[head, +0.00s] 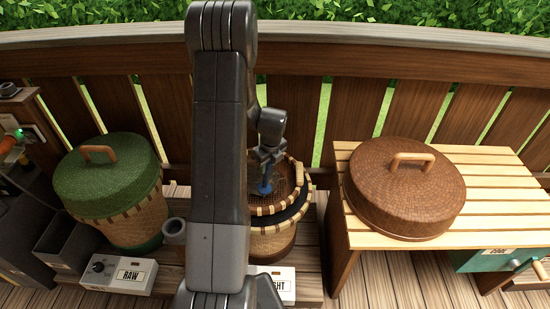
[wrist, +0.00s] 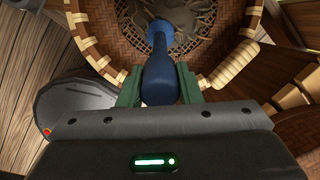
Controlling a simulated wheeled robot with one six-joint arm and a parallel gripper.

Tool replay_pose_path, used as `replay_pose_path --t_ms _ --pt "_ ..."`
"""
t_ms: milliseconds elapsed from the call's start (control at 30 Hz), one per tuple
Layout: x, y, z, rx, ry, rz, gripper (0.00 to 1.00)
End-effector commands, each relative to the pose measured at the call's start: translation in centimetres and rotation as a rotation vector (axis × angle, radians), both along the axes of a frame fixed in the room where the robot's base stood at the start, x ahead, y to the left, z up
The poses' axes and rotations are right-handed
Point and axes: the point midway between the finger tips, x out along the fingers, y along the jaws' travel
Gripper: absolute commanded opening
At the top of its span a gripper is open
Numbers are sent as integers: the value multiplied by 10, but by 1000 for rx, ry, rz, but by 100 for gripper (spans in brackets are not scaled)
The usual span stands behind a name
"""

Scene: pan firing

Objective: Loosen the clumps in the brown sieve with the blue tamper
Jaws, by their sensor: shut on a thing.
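The brown sieve (wrist: 108,61) is a round woven basket with a pale laced rim and a dark mesh floor. Brownish clumps (wrist: 196,18) lie on the mesh in the wrist view. In the head view the sieve (head: 262,208) sits on top of a basket, partly hidden by my arm. My gripper (wrist: 157,88) is shut on the blue tamper (wrist: 158,75), which points down into the sieve. The tamper (head: 264,188) also shows small below my gripper (head: 265,160) in the head view. I cannot tell whether its tip touches the clumps.
A green-lidded basket (head: 108,178) stands left, behind a box labelled RAW (head: 128,276). A brown domed lid (head: 404,188) with a tan handle rests on the slatted table (head: 490,178) at right. A wooden railing (head: 340,110) runs behind.

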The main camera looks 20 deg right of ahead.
Motion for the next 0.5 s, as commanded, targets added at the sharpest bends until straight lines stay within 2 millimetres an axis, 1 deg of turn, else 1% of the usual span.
replay_pose_path --t_ms 33,167,200,233,500 --pt "-3 7 1 1 0 2 0" --pt "-10 24 1 0 0 2 0" --pt "-10 23 11 -1 -3 0 0" --pt "-10 23 17 -1 -3 0 0" --pt "-10 22 55 -1 -1 0 0"
